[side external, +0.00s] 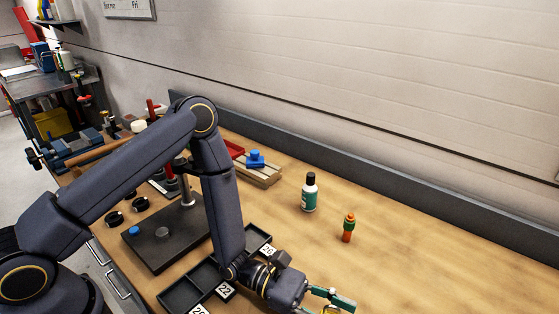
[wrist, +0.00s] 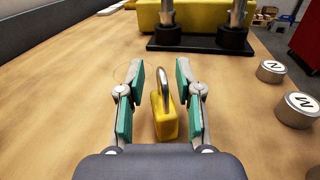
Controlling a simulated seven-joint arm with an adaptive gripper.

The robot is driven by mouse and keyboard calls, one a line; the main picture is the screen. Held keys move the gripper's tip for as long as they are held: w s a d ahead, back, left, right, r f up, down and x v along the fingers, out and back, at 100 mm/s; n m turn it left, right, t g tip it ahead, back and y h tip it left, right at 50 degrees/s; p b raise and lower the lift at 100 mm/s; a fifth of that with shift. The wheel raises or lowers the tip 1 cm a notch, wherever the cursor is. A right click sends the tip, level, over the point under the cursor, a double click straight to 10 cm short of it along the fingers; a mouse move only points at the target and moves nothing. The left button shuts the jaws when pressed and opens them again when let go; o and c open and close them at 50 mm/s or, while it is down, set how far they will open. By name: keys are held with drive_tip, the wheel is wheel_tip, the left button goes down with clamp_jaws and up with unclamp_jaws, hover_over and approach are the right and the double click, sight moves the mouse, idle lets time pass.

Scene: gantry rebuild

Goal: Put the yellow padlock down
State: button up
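The yellow padlock (wrist: 165,122) is in the wrist view, body low and grey shackle up. It looks upright on the wooden table, between the fingers of my gripper (wrist: 160,85). The teal finger pads are spread apart, with a gap visible on each side of the padlock, closer on the right. In the side external view my gripper (side external: 335,302) is low over the table at the bottom edge of the picture. The padlock is mostly cut off or hidden there.
In the wrist view, a black base (wrist: 200,47) with metal posts and a yellow block stands ahead. Two round marked weights (wrist: 297,110) are at right. In the side external view, a green-white bottle (side external: 310,193) and an orange-green item (side external: 348,228) stand behind my gripper; table at right is clear.

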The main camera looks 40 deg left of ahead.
drive_tip(key=shift+c, duration=0.4)
clamp_jaws()
